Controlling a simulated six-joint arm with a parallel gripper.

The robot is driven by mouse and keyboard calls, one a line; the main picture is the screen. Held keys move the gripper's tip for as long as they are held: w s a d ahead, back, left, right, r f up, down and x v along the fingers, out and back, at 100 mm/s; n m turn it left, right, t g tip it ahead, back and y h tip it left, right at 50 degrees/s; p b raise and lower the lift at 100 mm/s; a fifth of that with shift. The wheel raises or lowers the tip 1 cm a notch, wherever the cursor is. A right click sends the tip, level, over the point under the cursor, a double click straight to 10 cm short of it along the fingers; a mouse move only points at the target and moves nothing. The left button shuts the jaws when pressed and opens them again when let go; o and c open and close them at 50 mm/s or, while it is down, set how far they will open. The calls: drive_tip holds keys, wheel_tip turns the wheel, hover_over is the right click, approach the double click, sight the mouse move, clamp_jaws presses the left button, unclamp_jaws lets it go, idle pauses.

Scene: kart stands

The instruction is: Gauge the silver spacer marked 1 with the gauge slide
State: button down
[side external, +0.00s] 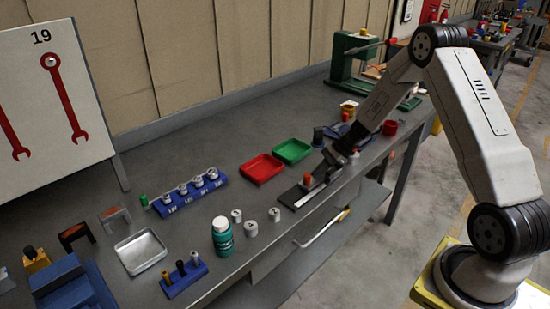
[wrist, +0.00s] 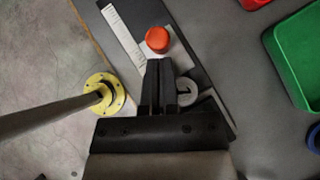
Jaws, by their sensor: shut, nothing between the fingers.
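The gauge slide (side external: 295,198) is a dark bar with a pale scale strip and an orange-red knob (side external: 308,180). In the wrist view, the slide (wrist: 181,35) runs diagonally under my gripper, with the knob (wrist: 157,39) just ahead of the fingertips. My gripper (wrist: 158,62) is shut and empty; in the side view my gripper (side external: 328,165) is over the slide. A round silver spacer (wrist: 187,92) sits at the slide, just right of my fingers, partly hidden. Its dark mark is too small to read. Several silver cylinders, one of them here (side external: 236,215), stand left of the slide.
A red tray (side external: 262,169) and a green tray (side external: 292,151) lie behind the slide. A teal bottle (side external: 222,236), a blue rack (side external: 190,193) with silver pieces and a metal tray (side external: 141,252) stand further left. The bench's front edge is close to the slide.

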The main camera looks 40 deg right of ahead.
sight(309, 189)
drive_tip(key=shift+a, duration=2.1)
drive_tip(key=v, duration=1)
drive_tip(key=shift+d, duration=0.4)
drive_tip(key=shift+r, duration=0.1)
drive_tip(key=shift+r, duration=2.9)
